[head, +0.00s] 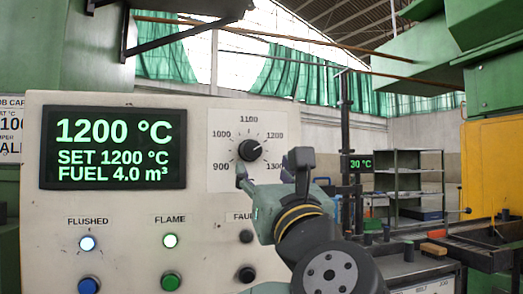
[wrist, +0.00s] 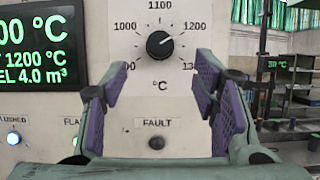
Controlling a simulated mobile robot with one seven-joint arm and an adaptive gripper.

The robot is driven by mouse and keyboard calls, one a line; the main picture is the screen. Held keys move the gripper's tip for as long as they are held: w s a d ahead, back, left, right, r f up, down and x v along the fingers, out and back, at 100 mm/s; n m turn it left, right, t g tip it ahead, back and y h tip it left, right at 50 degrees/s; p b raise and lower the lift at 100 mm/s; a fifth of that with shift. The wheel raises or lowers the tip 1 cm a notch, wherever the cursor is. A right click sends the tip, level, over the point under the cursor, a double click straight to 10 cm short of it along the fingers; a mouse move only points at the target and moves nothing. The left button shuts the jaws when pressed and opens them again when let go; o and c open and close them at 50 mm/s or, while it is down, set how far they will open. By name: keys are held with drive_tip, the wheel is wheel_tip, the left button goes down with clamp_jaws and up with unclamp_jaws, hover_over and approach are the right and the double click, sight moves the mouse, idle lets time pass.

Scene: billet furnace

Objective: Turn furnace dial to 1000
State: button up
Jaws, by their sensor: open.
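The furnace dial (head: 250,150) is a black knob on a white scale plate marked from 900 to 1300. Its white pointer line points up and right, toward 1200. It also shows in the wrist view (wrist: 159,45), above and between my fingers. The display (head: 113,147) reads 1200 °C, SET 1200 °C and FUEL 4.0 m³. My gripper (head: 270,172) is open and empty in front of the panel, just below and right of the dial. In the wrist view its purple-padded fingers (wrist: 160,95) stand apart, with nothing between them, and do not touch the dial.
A workbench (head: 420,265) and grey shelves (head: 418,180) stand at the right.

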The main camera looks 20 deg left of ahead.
sight(253, 152)
drive_tip(key=p+x, duration=0.3)
drive_tip(key=x, duration=0.5)
drive_tip(key=shift+w+a+r, duration=0.15)
drive_tip(key=shift+w+r, duration=0.05)
drive_tip(key=shift+r, duration=0.1)
drive_tip(key=shift+w+a, duration=0.15)
drive_tip(key=shift+w, duration=0.2)
drive_tip(key=c, duration=1.1)
